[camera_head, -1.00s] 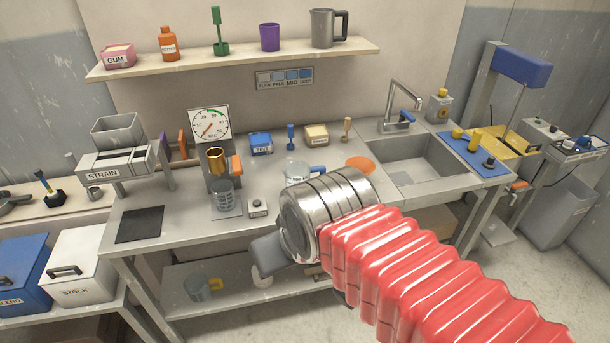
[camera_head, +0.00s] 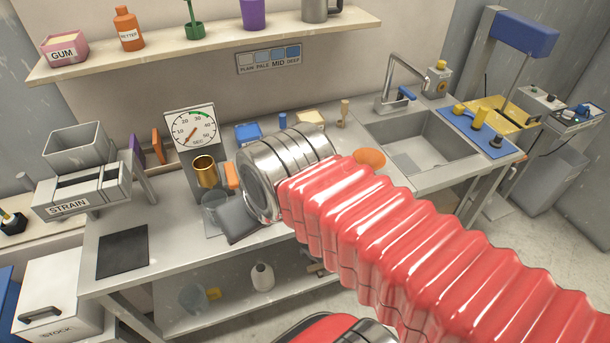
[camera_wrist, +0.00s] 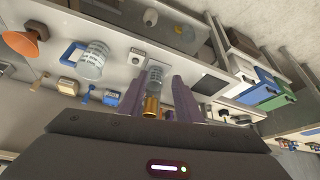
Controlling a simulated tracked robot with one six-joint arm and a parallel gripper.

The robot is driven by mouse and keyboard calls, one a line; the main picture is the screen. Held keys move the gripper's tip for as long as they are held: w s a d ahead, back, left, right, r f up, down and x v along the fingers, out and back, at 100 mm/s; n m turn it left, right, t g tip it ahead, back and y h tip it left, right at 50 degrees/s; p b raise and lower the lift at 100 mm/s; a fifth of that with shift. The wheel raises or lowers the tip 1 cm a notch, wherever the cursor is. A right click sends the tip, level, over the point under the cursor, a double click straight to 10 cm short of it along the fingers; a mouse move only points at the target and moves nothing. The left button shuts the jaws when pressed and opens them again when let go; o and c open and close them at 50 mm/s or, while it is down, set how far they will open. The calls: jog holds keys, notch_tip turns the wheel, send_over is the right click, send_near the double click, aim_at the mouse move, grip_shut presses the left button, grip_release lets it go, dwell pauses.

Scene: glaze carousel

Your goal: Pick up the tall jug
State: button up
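The pictures do not settle which jug is the tall one. A grey jug (camera_head: 321,9) with a handle stands on the wall shelf, its top cut off by the frame. A clear jug with a blue handle (camera_wrist: 93,60) stands on the bench in the wrist view; my arm hides it in the head view. A clear vessel (camera_head: 215,210) stands below a brass cup (camera_head: 205,171) by the dial; it also shows in the wrist view (camera_wrist: 156,73). My gripper (camera_head: 237,222) is above the bench. In the wrist view its fingers (camera_wrist: 159,82) are apart, nothing visibly held.
A dial stand (camera_head: 191,130), a strainer box (camera_head: 85,190) and a dark mat (camera_head: 123,252) occupy the bench's left. A sink (camera_head: 422,140) is at right. The wall shelf (camera_head: 210,52) holds several pots. A yellow-handled jug (camera_head: 195,297) stands on the lower shelf.

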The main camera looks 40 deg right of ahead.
jog(key=shift+w+a, duration=0.1)
jog(key=shift+w, duration=0.35)
jog(key=shift+o, duration=0.5)
jog(key=shift+o, duration=0.4)
jog(key=w+d+f+m+g, duration=0.1)
jog(key=w+d+m, duration=0.5)
jog(key=m, duration=0.5)
jog(key=w+d+f+m, duration=0.2)
jog(key=w+d+m, duration=0.1)
jog(key=d+m, duration=0.6)
jog(key=d+f+m, duration=0.2)
jog(key=d+m, duration=0.6)
jog(key=d+f+m, duration=0.3)
jog(key=d+m, duration=0.5)
jog(key=m, duration=0.1)
jog(key=shift+w+f, duration=0.25)
